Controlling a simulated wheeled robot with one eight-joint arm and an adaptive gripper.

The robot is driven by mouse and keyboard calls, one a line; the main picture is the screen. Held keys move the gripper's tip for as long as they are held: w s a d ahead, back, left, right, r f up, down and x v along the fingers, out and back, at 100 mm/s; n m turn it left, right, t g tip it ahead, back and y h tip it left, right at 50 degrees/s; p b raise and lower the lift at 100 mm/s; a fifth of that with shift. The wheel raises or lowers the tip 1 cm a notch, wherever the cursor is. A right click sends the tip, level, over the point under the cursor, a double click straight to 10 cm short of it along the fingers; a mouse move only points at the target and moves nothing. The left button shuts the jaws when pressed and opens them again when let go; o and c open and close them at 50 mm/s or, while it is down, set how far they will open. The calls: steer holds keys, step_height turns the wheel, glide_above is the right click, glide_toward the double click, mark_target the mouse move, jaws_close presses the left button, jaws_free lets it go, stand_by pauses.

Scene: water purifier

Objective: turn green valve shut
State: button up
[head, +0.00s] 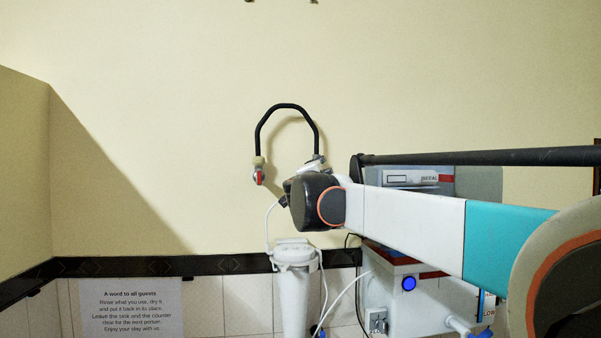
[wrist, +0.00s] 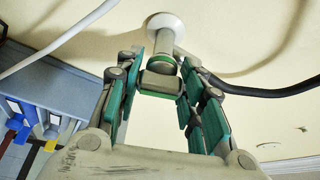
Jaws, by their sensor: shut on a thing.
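The green valve (wrist: 160,84) shows in the wrist view as a grey-beige body with green bands, on a stub out of a round white wall flange (wrist: 166,24). My gripper (wrist: 163,62) has its teal-padded fingers on either side of the valve and is shut on it. In the head view my gripper is mostly hidden behind my wrist, near the right end of a black hose (head: 287,106). The valve itself cannot be made out there. The turn angle of the valve is unclear.
A red-handled fitting (head: 258,175) hangs at the hose's left end. A white filter housing (head: 293,285) stands below my wrist. A white-and-grey purifier unit (head: 400,290) with a blue button is behind my arm. The upper wall is clear.

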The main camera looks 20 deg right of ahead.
steer(key=shift+m+g+p, duration=0.45)
steer(key=shift+m+g, duration=0.35)
steer(key=shift+m, duration=1.4)
steer(key=o, duration=1.1)
steer(key=v, duration=1.2)
steer(key=shift+s+d+r, duration=0.1)
steer(key=shift+s+r, duration=0.05)
